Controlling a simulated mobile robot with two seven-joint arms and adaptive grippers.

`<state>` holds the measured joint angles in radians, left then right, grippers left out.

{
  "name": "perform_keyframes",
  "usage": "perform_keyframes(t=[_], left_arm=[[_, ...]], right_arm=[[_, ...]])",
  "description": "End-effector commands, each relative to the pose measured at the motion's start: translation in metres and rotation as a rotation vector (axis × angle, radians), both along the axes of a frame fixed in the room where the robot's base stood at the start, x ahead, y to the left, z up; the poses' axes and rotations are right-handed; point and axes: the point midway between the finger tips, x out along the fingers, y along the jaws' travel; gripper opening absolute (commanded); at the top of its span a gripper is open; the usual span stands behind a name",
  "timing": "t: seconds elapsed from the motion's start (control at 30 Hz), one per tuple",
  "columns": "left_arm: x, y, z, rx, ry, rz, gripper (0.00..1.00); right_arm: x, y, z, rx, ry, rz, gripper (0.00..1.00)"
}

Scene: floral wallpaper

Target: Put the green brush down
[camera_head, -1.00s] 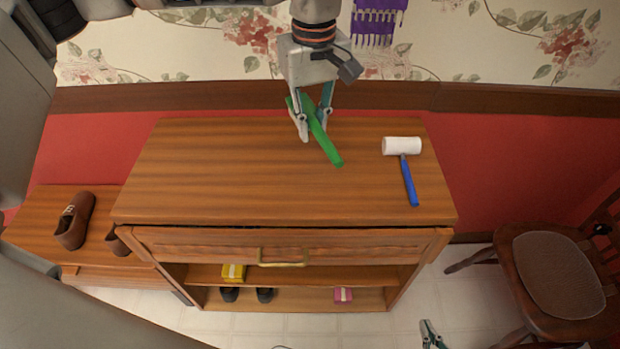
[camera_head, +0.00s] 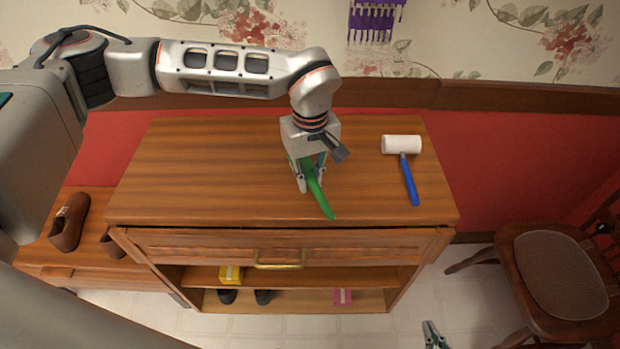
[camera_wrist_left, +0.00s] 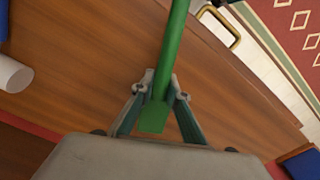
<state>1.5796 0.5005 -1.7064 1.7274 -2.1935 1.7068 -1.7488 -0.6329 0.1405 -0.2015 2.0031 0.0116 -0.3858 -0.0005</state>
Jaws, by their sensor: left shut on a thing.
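The green brush (camera_head: 320,198) is held in my left gripper (camera_head: 308,186), over the wooden cabinet top (camera_head: 210,170). Its long end points toward the cabinet's front edge. In the left wrist view the green brush (camera_wrist_left: 172,60) runs up from between the fingers of my left gripper (camera_wrist_left: 163,92), which are shut on it. The brush is low over the top; I cannot tell whether it touches the wood. Only the fingertips of my right gripper (camera_head: 432,335) show, at the bottom edge, and their opening is unclear.
A paint roller with white head (camera_head: 401,145) and blue handle (camera_head: 410,182) lies on the cabinet top's right side. The top's left side is clear. A drawer with a brass handle (camera_head: 280,260) is below. A brown shoe (camera_head: 69,222) sits on a lower cabinet; a chair (camera_head: 556,272) stands right.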

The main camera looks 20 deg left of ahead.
Motion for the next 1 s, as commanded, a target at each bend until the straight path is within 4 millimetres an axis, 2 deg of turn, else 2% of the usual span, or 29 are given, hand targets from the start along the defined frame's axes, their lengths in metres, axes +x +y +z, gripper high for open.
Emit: perform_keyframes(t=[0.4,0.43,0.47,0.5,0.83,1.0], left_arm=[[0.001,0.000,-0.005,0.000,-0.003,-0.001,0.00],[0.001,0.000,-0.005,-0.001,-0.002,-0.001,0.22],[0.001,0.000,-0.005,-0.001,-0.002,-0.001,0.30],[0.001,0.000,-0.005,-0.001,-0.002,-0.001,0.31],[0.000,0.000,-0.004,-0.001,-0.001,0.000,0.31],[0.001,0.000,0.012,-0.001,-0.003,0.001,0.31]], right_arm=[[0.000,0.000,0.000,0.000,-0.001,0.001,0.00],[0.000,0.000,0.001,0.000,-0.002,0.001,0.00],[0.000,0.000,0.001,0.000,-0.002,0.001,0.00],[0.000,0.000,0.001,0.000,-0.002,0.001,0.00],[0.000,0.001,0.001,0.001,-0.002,0.001,0.00],[0.001,0.001,0.004,0.002,-0.005,0.001,0.00]])
